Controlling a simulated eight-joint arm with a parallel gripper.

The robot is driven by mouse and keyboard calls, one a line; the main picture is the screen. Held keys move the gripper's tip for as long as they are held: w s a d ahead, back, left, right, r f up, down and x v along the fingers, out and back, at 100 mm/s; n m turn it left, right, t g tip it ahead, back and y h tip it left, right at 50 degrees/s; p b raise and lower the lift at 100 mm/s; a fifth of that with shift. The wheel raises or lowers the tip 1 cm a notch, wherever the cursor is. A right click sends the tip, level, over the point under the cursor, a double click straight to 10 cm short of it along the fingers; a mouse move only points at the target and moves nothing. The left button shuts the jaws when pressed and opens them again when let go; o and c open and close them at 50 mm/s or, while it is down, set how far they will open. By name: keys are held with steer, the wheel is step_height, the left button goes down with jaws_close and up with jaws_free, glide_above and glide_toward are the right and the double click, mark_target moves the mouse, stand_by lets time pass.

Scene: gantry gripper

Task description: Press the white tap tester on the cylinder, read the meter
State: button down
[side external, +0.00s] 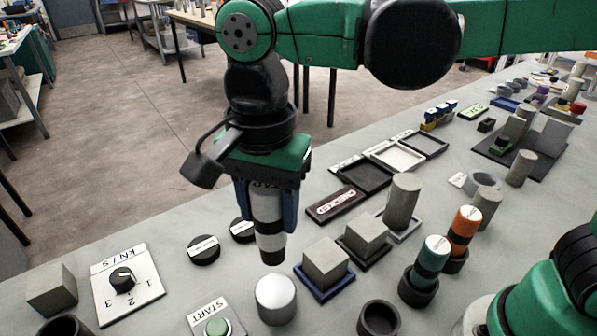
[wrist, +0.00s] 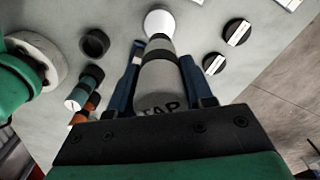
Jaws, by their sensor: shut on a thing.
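My gripper (side external: 267,222) is shut on the tap tester (side external: 268,248), a pale grey-white tool with black bands and the letters TAP. It hangs upright with its dark tip down, above the table. The wrist view shows the tester (wrist: 160,88) between my gripper's blue fingers (wrist: 160,60). A grey cylinder (side external: 402,200) stands upright on a tray, right of the tester. A dark block (side external: 336,204) with a red-and-white label lies behind; I cannot tell whether it is the meter. A white domed cylinder (side external: 276,292) stands near the tester's tip; the gap is unclear.
Grey cubes (side external: 325,261) sit on dark pads to the right. Green (side external: 433,254) and orange (side external: 465,224) banded tools stand in black holders. A START button (side external: 217,326) and a dial plate (side external: 143,284) lie at front left.

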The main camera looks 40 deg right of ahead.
steer(key=d+r+m, duration=0.2)
steer(key=d+m, duration=0.2)
steer(key=d, duration=0.9)
steer(key=d+r+m, duration=0.3)
steer(key=d+m, duration=0.2)
steer(key=d, duration=0.9)
steer(key=shift+s+a+f, duration=0.1)
steer(key=shift+f, duration=1.25)
steer(key=shift+a+f, duration=0.1)
steer(key=shift+f, duration=1.25)
steer(key=shift+f, duration=0.6)
step_height(320, 180, up, 7)
